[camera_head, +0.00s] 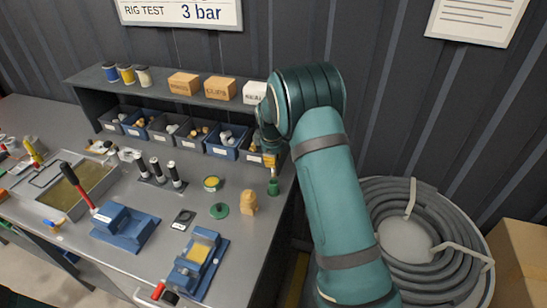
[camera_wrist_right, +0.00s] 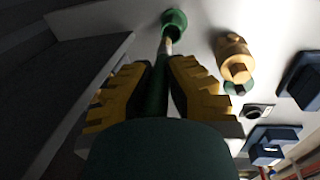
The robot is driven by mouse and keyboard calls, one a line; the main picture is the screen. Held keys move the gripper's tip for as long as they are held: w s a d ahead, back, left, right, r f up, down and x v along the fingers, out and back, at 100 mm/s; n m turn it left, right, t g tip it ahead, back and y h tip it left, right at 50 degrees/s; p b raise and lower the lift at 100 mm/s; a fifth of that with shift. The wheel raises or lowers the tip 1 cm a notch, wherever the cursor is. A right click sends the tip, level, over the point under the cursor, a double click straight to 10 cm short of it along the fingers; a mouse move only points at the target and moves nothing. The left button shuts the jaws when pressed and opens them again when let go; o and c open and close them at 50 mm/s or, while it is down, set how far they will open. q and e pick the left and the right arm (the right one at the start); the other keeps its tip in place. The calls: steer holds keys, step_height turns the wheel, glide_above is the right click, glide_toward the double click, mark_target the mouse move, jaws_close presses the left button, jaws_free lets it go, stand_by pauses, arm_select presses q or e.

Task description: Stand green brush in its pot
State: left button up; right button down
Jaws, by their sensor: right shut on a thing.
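My right gripper (camera_head: 269,160) is at the right end of the bench, pointing down, its yellow fingers shut on the green brush. In the right wrist view the fingers (camera_wrist_right: 160,85) close on the brush's dark green handle (camera_wrist_right: 155,92). A pale part of the brush (camera_wrist_right: 168,46) shows beyond them. The small green pot (camera_head: 273,188) stands on the bench just below the gripper and shows at the top of the wrist view (camera_wrist_right: 174,18). The brush's far end lines up with the pot; I cannot tell whether it is inside. My left gripper is not in view.
Parts bins (camera_head: 222,142) and a shelf (camera_head: 150,88) are behind. The bench edge is close on the right, with a coiled hose (camera_head: 425,240) beyond.

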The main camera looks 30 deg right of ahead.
mark_target(273, 171)
steer(key=shift+f+b, duration=1.75)
steer(key=shift+f, duration=1.1)
steer(key=c, duration=1.1)
jaws_free()
steer(key=shift+o, duration=0.2)
step_height(273, 171, up, 12)
steer(key=s+a, duration=0.1)
steer(key=shift+s+a, duration=0.15)
steer(key=shift+a, duration=0.1)
steer(key=shift+f, duration=0.1)
